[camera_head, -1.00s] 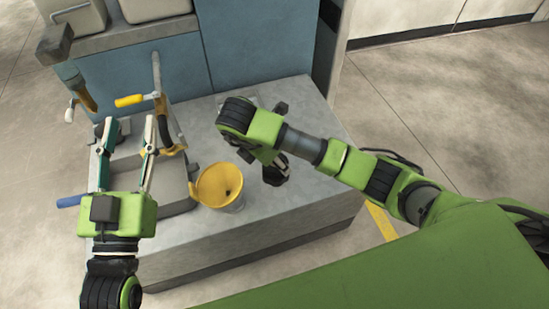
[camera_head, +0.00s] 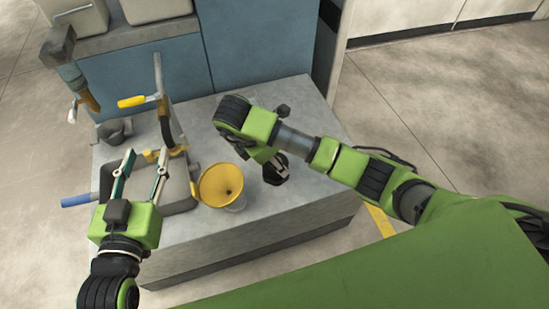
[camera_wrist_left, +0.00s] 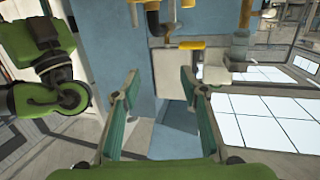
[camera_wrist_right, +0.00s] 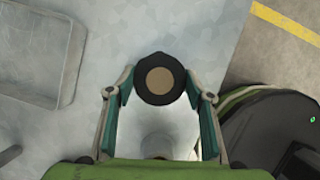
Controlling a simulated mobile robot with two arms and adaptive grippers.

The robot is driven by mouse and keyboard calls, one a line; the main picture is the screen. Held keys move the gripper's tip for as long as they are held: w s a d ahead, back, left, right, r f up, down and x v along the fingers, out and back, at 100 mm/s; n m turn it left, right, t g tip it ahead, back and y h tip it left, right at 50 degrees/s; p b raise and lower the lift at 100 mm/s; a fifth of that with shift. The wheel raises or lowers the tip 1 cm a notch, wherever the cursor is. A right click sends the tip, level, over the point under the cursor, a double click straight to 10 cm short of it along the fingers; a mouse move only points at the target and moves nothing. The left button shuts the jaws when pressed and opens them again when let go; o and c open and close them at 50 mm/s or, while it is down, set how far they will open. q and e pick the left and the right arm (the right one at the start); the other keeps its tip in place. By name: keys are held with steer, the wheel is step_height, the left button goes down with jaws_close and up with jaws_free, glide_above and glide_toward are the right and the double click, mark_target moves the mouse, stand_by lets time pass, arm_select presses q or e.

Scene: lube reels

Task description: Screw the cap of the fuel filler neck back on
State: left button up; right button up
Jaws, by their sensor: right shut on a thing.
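A round black cap with a tan centre (camera_wrist_right: 160,79) sits between the fingertips of my right gripper (camera_wrist_right: 159,98) in the right wrist view. The gripper is shut on it. In the head view a dark piece (camera_head: 276,172) stands on the bench under the right gripper (camera_head: 270,158). My right arm partly hides it. I cannot tell from here how the cap sits on the filler neck, which is hidden below. My left gripper (camera_head: 146,162) is open and empty above the grey container at the bench's left; its fingers (camera_wrist_left: 160,88) are spread in the left wrist view.
A yellow funnel (camera_head: 221,184) stands on the grey bench (camera_head: 265,225) left of the dark piece. A yellow-handled nozzle (camera_head: 130,101), a blue handle (camera_head: 77,200) and a dark grey cup (camera_head: 115,130) are around the left gripper. A blue cabinet (camera_head: 258,45) stands behind.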

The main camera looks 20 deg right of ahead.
arm_select(q)
steer(key=shift+s+a+f+g, duration=0.15)
steer(key=shift+f+g, duration=0.25)
steer(key=shift+f, duration=0.35)
arm_select(e)
steer(key=shift+m+p, duration=0.3)
steer(key=shift+m, duration=0.1)
steer(key=shift+m+g+p, duration=0.4)
steer(key=shift+m, duration=0.2)
steer(key=shift+m+g+p, duration=0.3)
steer(key=shift+m+p, duration=0.05)
steer(key=shift+m, duration=0.45)
arm_select(q)
steer(key=s+a+f+g+y, duration=0.2)
steer(key=s+f+g, duration=0.4)
steer(key=f, duration=0.4)
steer(key=shift+s+a+f+p, duration=0.3)
steer(key=shift+s+a+f, duration=0.1)
steer(key=shift+s+a, duration=0.2)
arm_select(e)
steer(key=shift+w+m+g, duration=0.1)
steer(key=shift+m+g, duration=0.3)
steer(key=shift+m, duration=0.5)
arm_select(q)
steer(key=shift+s+a+g, duration=0.1)
steer(key=shift+g, duration=0.2)
arm_select(e)
steer(key=shift+m, duration=0.3)
